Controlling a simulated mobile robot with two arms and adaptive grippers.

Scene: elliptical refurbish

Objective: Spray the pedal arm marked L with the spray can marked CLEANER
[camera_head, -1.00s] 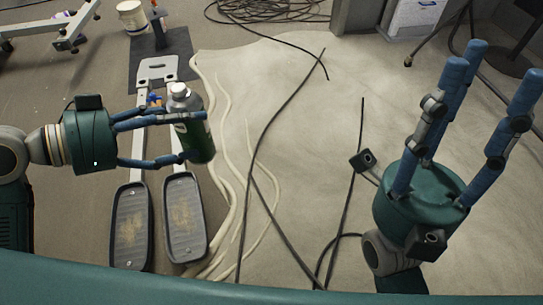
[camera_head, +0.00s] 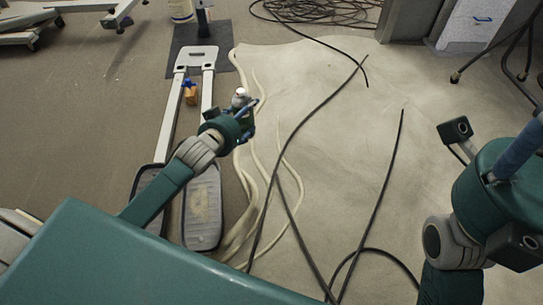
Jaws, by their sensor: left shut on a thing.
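My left gripper (camera_head: 242,112) is shut on a spray can (camera_head: 240,98). Only the can's pale top shows; the gripper hides its body and any label. The can is just right of the two pale pedal arms, the left one (camera_head: 168,122) and the right one (camera_head: 207,92). Both run from a pale crosspiece down to dark ribbed footplates; no L mark can be read. My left forearm crosses over the left footplate (camera_head: 149,182) and hides part of it. My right gripper (camera_head: 515,155) is at the right edge, its fingers mostly out of frame.
A small orange thing with a blue top (camera_head: 190,94) sits between the pedal arms. Pale hoses (camera_head: 246,205) and black cables (camera_head: 300,205) lie on the floor to the right. A dark mat (camera_head: 222,37) and a white tub (camera_head: 181,10) are at the back.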

